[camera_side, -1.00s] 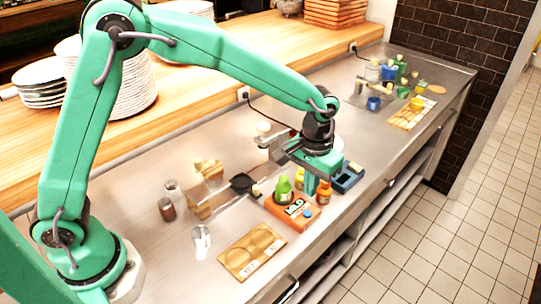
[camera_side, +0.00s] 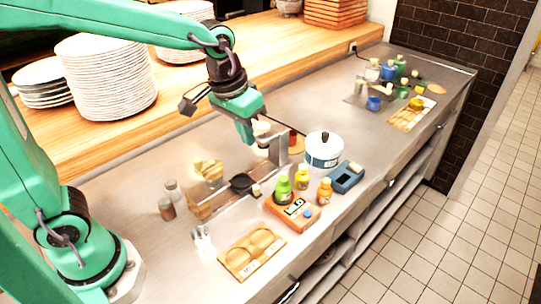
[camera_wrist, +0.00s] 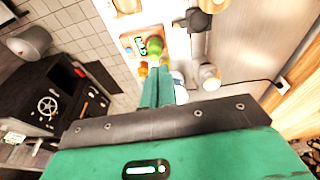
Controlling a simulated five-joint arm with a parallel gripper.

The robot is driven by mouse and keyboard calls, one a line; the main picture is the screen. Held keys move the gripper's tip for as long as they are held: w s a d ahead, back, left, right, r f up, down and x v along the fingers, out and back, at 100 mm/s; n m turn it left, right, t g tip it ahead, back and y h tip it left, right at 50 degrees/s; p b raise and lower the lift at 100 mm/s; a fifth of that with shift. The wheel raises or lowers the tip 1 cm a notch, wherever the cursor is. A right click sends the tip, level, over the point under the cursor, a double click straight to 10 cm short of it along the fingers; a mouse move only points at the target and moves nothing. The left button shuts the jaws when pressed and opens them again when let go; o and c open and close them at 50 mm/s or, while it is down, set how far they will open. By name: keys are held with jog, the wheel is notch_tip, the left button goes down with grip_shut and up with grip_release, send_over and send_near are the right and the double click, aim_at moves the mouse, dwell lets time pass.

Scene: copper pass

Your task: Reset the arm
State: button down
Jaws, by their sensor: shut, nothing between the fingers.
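My green gripper (camera_side: 249,138) is raised above the steel counter (camera_side: 140,190), near the middle of the side view, pointing down. Its fingers are together and hold nothing. In the wrist view the two green fingers (camera_wrist: 156,84) lie side by side with no object between them. From the side view, the gripper appears behind and above the bottles and the orange tray, apart from them. The exact height over the counter is hard to judge.
An orange tray (camera_side: 279,212) holds a green bottle (camera_side: 283,190) and other small bottles. A blue-and-white lidded pot (camera_side: 324,152), a blue box (camera_side: 345,178) and a wooden board (camera_side: 240,262) stand nearby. Stacked white plates (camera_side: 110,85) sit on the wooden ledge.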

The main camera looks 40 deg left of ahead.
jog(key=s+a+r+t, duration=0.2)
jog(key=s+a, duration=0.6)
jog(key=s, duration=0.5)
jog(key=shift+t+y, duration=0.3)
jog(key=shift+t, duration=0.2)
